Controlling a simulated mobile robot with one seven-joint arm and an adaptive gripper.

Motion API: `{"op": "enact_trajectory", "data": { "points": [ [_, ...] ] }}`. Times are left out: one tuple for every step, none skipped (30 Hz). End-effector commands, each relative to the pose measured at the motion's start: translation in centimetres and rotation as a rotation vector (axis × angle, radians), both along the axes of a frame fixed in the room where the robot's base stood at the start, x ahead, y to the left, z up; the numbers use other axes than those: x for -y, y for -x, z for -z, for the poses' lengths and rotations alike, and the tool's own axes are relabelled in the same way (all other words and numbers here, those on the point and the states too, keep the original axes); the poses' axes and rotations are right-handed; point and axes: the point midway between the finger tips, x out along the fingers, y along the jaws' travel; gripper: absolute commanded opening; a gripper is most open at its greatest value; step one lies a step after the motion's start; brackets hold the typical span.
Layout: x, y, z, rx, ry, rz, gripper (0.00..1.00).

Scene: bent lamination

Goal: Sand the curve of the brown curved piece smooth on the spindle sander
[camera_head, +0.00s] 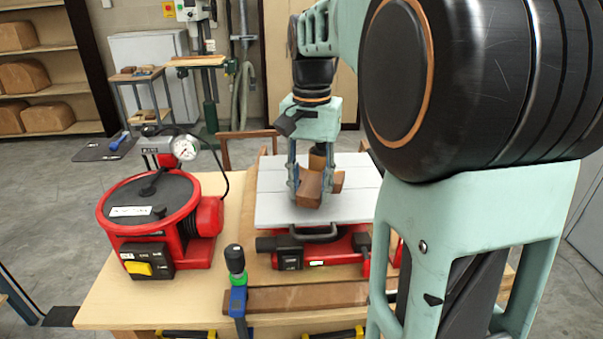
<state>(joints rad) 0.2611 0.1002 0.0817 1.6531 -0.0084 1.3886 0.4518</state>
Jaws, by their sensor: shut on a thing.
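The spindle sander (282,207) has a flat light-grey table top on a red base and stands on the wooden bench. A short brown upright cylinder, which looks like its spindle (317,160), shows just behind my gripper. My gripper (308,184) points down over the sander table and is shut on the brown curved piece (310,192). The piece is at the spindle's near side, low over the table. The fingers hide part of it, and I cannot tell whether its curve touches the spindle. A brown part also shows right of the fingers.
A red round machine with a gauge (150,200) stands left on the bench (105,300). My arm covers the right side. Shelves and a drill press (208,90) stand behind.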

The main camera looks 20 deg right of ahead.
Motion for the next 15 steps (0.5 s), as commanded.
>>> {"op": "enact_trajectory", "data": {
  "points": [
    [0.0, 0.0, 0.0, 0.001, 0.001, 0.000, 0.10],
    [0.0, 0.0, 0.1, 0.001, 0.001, 0.000, 0.10],
    [0.0, 0.0, 0.1, 0.001, 0.001, 0.000, 0.10],
    [0.1, 0.0, 0.2, 0.001, 0.001, 0.000, 0.10],
    [0.1, 0.0, 0.3, 0.001, 0.001, 0.000, 0.10],
    [0.1, -0.1, 0.5, 0.001, 0.001, 0.000, 0.10],
    [0.1, -0.1, 0.6, 0.001, 0.001, 0.000, 0.10],
    [0.2, -0.1, 0.7, 0.001, 0.001, 0.000, 0.10],
    [0.2, -0.1, 0.9, 0.001, 0.001, 0.000, 0.10],
    [0.3, -0.1, 1.1, 0.001, 0.001, 0.000, 0.10],
    [0.3, -0.1, 1.3, 0.001, 0.001, 0.000, 0.10],
    [0.4, -0.2, 1.5, 0.001, 0.001, 0.000, 0.10],
    [0.5, -0.2, 1.7, 0.001, 0.001, 0.000, 0.10],
    [0.5, -0.2, 1.9, 0.001, 0.001, 0.000, 0.10],
    [0.6, -0.3, 2.2, 0.001, 0.001, 0.000, 0.10]
  ]
}}
